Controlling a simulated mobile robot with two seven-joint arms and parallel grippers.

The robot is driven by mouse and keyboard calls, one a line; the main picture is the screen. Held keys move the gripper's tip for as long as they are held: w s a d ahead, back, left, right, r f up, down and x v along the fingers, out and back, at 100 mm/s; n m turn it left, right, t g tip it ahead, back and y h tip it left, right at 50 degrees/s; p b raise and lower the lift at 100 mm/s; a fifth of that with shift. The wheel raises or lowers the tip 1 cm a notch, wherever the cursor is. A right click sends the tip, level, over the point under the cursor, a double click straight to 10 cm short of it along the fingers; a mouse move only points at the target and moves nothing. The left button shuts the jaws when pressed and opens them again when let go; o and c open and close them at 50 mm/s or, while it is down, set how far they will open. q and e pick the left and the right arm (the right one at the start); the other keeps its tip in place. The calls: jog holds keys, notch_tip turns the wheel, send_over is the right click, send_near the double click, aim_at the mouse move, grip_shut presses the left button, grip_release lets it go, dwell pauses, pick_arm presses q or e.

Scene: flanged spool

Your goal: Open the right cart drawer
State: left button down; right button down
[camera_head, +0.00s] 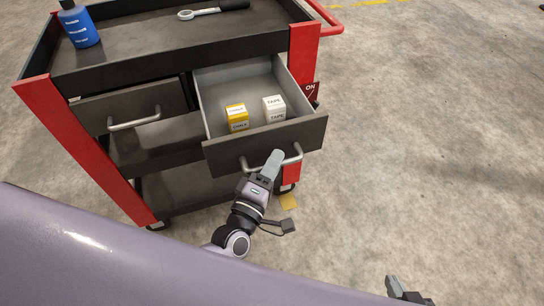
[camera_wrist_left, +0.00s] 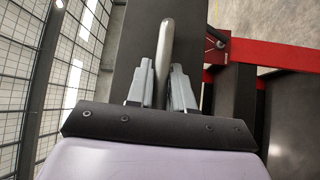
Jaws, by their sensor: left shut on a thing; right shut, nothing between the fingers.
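The right cart drawer (camera_head: 222,154) is pulled out of the red and black cart (camera_head: 88,152). Inside it lie a yellow chalk box (camera_head: 237,118) and a white tape box (camera_head: 274,108). My left gripper (camera_head: 275,160) is at the drawer's front, shut on the bar handle (camera_head: 292,160). In the left wrist view, the handle (camera_wrist_left: 166,50) runs between the two fingers (camera_wrist_left: 162,85). My right gripper (camera_head: 394,288) shows only partly at the bottom right edge, shut and empty, away from the cart.
The left drawer (camera_head: 133,105) is closed, with its own handle. A blue bottle (camera_head: 80,26) and a wrench-like tool (camera_head: 212,9) are on the cart top. A red push handle (camera_head: 330,22) sticks out at the back right. The concrete floor (camera_head: 430,130) to the right is clear.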

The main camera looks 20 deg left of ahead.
dwell(0.3)
pick_arm(q)
jog(key=c, duration=1.1)
grip_release()
jog(key=shift+s, duration=0.15)
jog(key=v, duration=0.7)
jog(key=s+a+f+m+g+y+p, duration=0.1)
jog(key=s+a+f+m+g, duration=0.6)
jog(key=m, duration=0.9)
jog(key=s+a+g+p, duration=0.1)
jog(key=s, duration=0.1)
jog(key=shift+s+f+g+y+p, duration=0.3)
jog(key=shift+g+y, duration=0.1)
